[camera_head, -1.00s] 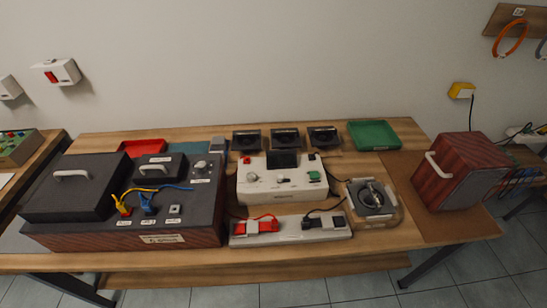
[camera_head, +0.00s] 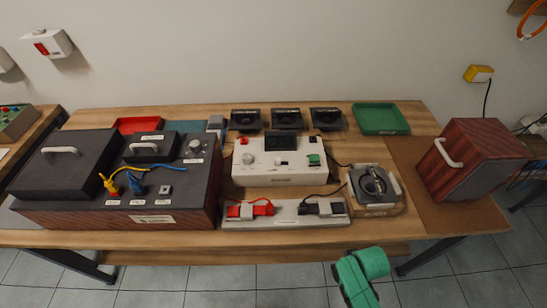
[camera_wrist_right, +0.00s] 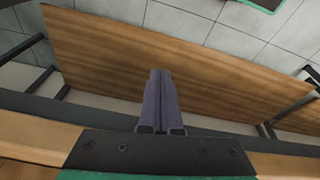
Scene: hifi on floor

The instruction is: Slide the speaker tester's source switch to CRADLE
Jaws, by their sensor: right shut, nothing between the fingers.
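The speaker tester appears to be the white box (camera_head: 280,176) in the middle of the bench in the head view, with a dark screen, a red button, a round knob and a green control on its top. I cannot make out the source switch or its CRADLE label at this size. My right gripper (camera_wrist_right: 160,75) is shut and empty in the right wrist view, with the wooden bench boards beyond it. In the head view a green part of my right arm (camera_head: 360,275) shows in front of the bench, apart from the tester. My left gripper is not in view.
A long pale cradle (camera_head: 285,221) with red and black clips lies before the tester. A dark cabinet (camera_head: 130,212) stands left, a ring-shaped driver on a wooden block (camera_head: 374,186) right, and a wood-grained speaker box (camera_head: 470,160) far right. A green tray (camera_head: 380,119) is behind.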

